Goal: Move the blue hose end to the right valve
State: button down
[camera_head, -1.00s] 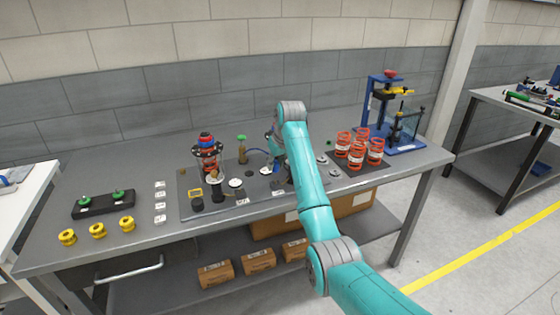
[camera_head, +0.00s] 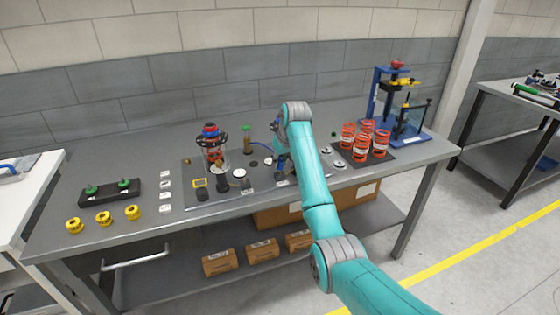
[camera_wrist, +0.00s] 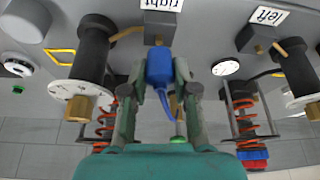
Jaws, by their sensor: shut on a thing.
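My gripper (camera_wrist: 160,72) is shut on the blue hose end (camera_wrist: 159,62), with one finger on each side. In the wrist view the hose end lies against or just in front of a brass stub (camera_wrist: 158,41) on the grey block of the right valve, whose "right" label (camera_wrist: 162,5) shows upside down. I cannot tell if it is seated. The left valve block (camera_wrist: 257,38), with its "left" label, stands apart to the right. In the head view my arm hides most of the gripper and valves.
Black cylinders with white flanges (camera_wrist: 77,91) and red springs flank the gripper in the wrist view. In the head view, a red-and-blue-topped spring unit (camera_head: 213,148) stands left of the gripper. Orange coil springs (camera_head: 366,141) and a blue press (camera_head: 380,95) stand right.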

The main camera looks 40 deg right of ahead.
jog(key=shift+f, duration=0.1)
jog(key=shift+f, duration=0.8)
jog(key=shift+f, duration=0.35)
dwell(0.9)
jog(key=c, duration=0.8)
grip_release()
jog(key=shift+r, duration=3.5)
jog(key=shift+s, duration=0.15)
